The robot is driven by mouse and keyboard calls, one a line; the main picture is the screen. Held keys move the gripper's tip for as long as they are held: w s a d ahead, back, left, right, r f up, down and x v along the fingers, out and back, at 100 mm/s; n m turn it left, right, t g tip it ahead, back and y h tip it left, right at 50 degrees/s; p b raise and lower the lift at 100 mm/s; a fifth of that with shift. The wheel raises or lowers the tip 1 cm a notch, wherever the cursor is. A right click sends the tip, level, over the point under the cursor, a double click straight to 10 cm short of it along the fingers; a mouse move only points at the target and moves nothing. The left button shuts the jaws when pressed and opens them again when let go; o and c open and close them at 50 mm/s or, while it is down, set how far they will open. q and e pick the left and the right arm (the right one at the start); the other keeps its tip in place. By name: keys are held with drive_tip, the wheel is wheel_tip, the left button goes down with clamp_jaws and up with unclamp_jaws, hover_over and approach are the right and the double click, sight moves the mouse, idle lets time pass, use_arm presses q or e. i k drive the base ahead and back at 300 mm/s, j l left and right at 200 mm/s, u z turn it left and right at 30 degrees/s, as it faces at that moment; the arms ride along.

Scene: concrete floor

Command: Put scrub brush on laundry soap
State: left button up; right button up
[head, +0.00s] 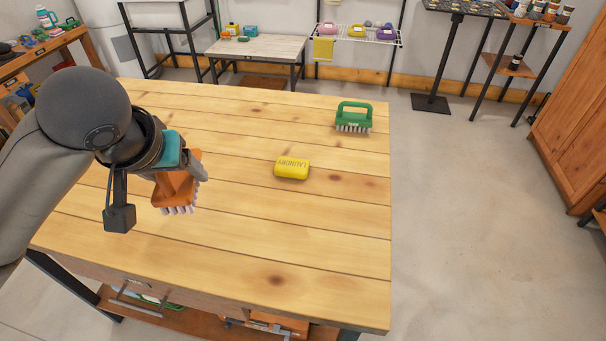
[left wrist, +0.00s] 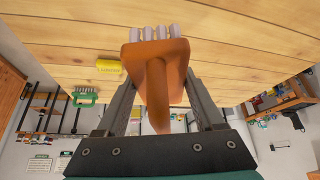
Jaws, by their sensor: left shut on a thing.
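An orange scrub brush with pale bristles (head: 176,190) is held in my left gripper (head: 188,170), bristles down, above the left part of the wooden table. In the left wrist view the orange brush (left wrist: 156,70) sits between the two fingers (left wrist: 160,95), with its bristles toward the table. The yellow laundry soap (head: 292,169) lies on the table to the right of the gripper, apart from it. The soap also shows in the left wrist view (left wrist: 108,67). A green scrub brush (head: 353,117) stands bristles down near the table's far right corner. My right gripper is not in view.
The wooden table top (head: 330,240) is clear around the soap and toward the front. Behind it stand a low bench (head: 256,46) and a wire shelf (head: 358,35) with items. Concrete floor is open on the right.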

sight(292, 164)
drive_tip(key=k+l+u, duration=0.15)
drive_tip(key=l, duration=0.25)
drive_tip(key=k+l+u, duration=0.1)
drive_tip(key=l, duration=0.25)
drive_tip(key=k+l+u, duration=0.15)
drive_tip(key=l, duration=0.25)
drive_tip(key=k+l+u, duration=0.1)
drive_tip(key=k+l, duration=0.2)
drive_tip(key=i+l+u, duration=0.35)
drive_tip(key=l, duration=0.35)
drive_tip(key=i+l+u, duration=0.3)
drive_tip(key=l, duration=0.45)
drive_tip(key=i+l+u, duration=0.1)
drive_tip(key=i, duration=0.25)
drive_tip(key=i+l, duration=0.15)
drive_tip(key=i, duration=0.25)
drive_tip(key=u, duration=0.05)
